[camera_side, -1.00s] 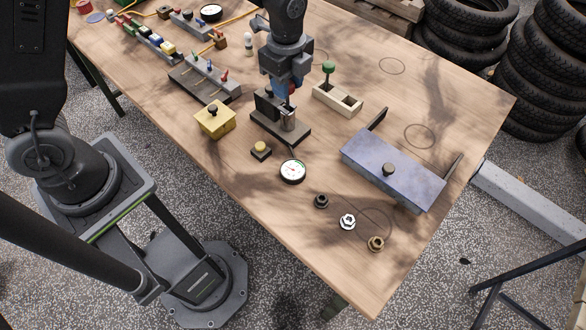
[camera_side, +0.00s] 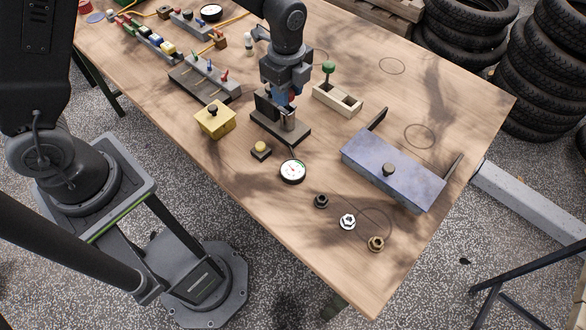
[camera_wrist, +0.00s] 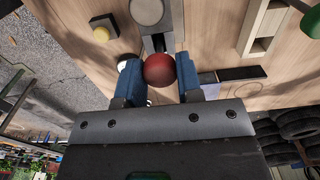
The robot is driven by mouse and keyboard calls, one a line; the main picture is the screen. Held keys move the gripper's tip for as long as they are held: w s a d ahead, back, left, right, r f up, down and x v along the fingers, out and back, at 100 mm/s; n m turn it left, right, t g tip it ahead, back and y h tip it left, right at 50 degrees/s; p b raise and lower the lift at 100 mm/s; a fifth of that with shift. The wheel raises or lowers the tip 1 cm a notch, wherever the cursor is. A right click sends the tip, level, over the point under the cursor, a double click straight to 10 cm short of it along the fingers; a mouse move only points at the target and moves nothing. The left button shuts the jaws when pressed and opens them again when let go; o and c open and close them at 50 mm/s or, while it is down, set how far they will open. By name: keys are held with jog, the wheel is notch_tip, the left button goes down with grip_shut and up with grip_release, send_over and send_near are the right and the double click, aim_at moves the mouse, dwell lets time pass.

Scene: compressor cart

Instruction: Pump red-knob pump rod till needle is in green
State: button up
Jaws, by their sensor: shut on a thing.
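The red knob (camera_wrist: 160,70) sits between the two blue fingers of my gripper (camera_wrist: 159,78) in the wrist view, and the gripper is shut on it. In the side view my gripper (camera_side: 285,97) is low over the pump on its dark base (camera_side: 298,134), and the knob is mostly hidden. The grey metal pump cylinder (camera_side: 288,120) stands upright just below the fingers. The rod is hidden. The round white gauge (camera_side: 292,171) lies in front of the pump. Green shows on its dial, but the needle is too small to read for certain.
A yellow box with a dark knob (camera_side: 215,120) and a small yellow button (camera_side: 260,149) stand left of the pump. A pale wooden block with a green knob (camera_side: 328,68) is close on the right.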

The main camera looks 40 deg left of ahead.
jog(key=shift+r, duration=1.55)
jog(key=shift+f, duration=2)
jog(key=shift+r, duration=0.15)
jog(key=shift+r, duration=1.85)
jog(key=shift+f, duration=0.1)
jog(key=shift+f, duration=1.9)
